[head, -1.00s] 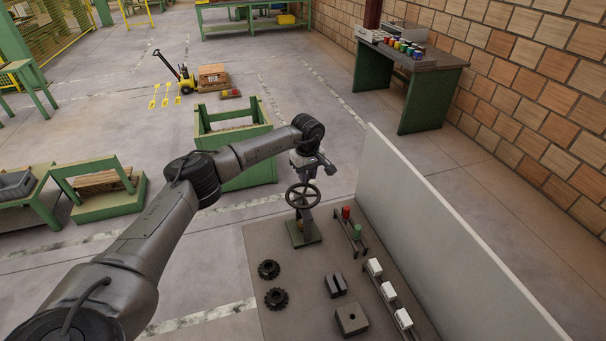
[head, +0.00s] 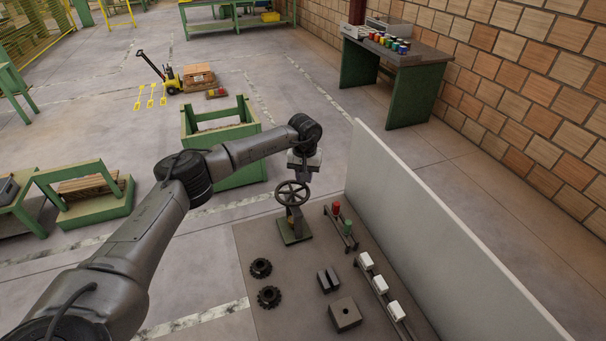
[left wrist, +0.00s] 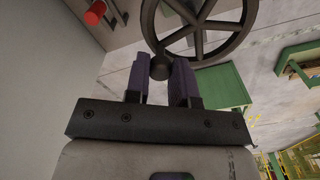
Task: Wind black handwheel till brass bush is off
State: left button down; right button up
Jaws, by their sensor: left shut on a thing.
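My left gripper (left wrist: 161,72) is shut on the handwheel's round grip knob (left wrist: 160,66) at the rim, with one finger on each side. The wheel's rim and spokes (left wrist: 200,28) fill the top of the left wrist view. In the head view the left hand is above the wheel's far side. My right gripper is in neither view.
A pale upright panel (head: 410,225) closes the bench's right side.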

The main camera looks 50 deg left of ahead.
pick_arm(q)
jog(key=shift+d+m, duration=0.15)
jog(key=shift+m, duration=0.15)
dwell(0.4)
jog(key=c, duration=1)
grip_release()
notch_tip(320, 180, up, 14)
jog(key=shift+f+b, duration=0.1)
jog(key=shift+b, duration=0.2)
